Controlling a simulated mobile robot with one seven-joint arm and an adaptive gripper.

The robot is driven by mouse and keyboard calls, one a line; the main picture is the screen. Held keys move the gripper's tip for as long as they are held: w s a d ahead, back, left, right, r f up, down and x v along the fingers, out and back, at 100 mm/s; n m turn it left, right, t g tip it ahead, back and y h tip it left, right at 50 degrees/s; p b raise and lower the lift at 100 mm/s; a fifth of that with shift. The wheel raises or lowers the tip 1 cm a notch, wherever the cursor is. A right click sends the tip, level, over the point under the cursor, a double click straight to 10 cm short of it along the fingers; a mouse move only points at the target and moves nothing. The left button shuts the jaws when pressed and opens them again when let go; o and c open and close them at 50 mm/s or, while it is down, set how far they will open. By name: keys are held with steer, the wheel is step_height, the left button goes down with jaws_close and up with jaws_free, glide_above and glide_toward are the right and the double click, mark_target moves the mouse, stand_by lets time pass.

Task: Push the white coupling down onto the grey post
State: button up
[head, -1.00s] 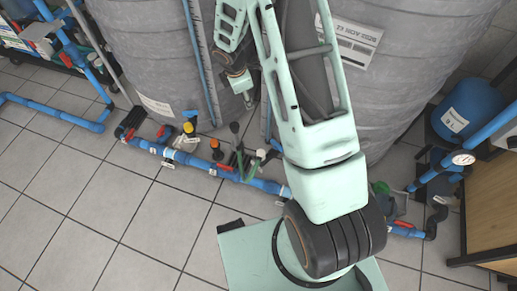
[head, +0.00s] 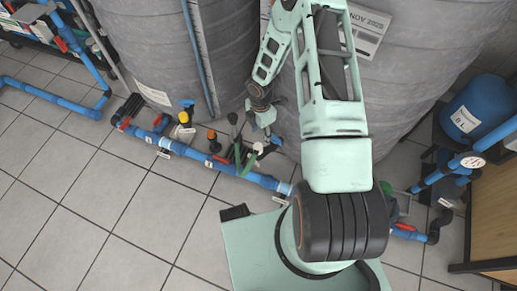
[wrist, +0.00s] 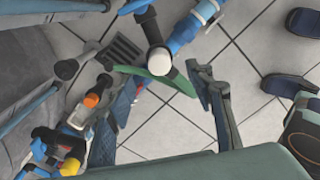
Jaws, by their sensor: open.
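The white coupling (wrist: 159,61) is a short white cylinder at the end of a dark grey post (wrist: 149,27) in the wrist view. It also shows as a small pale cap (head: 258,147) in the head view, beside the blue pipe. My gripper (wrist: 165,80) is open, with one finger on each side of the coupling in the wrist view and nothing held. I cannot tell its height above the coupling. In the head view my gripper (head: 266,133) is close behind the coupling, partly hiding that area. How far the coupling sits on the post is hard to see.
A green handle (wrist: 170,82) lies beside the coupling. An orange-capped fitting (wrist: 91,101) and a yellow-capped fitting (wrist: 69,167) stand to the left. The blue pipe (head: 225,165) runs along the floor. Large grey tanks (head: 150,50) stand behind. Tiled floor (head: 110,205) in front is clear.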

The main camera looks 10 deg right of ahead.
mark_target(258, 145)
steer(key=shift+f, duration=0.15)
steer(key=shift+f+b, duration=0.95)
steer(key=shift+f, duration=1.7)
steer(key=f+b, duration=0.1)
steer(key=f, duration=0.2)
steer(key=f+b, duration=0.1)
steer(key=f, duration=0.1)
steer(key=shift+a+f+b, duration=0.2)
steer(key=shift+a+b, duration=0.1)
steer(key=shift+a, duration=0.1)
steer(key=shift+r, duration=0.1)
steer(key=c, duration=1.3)
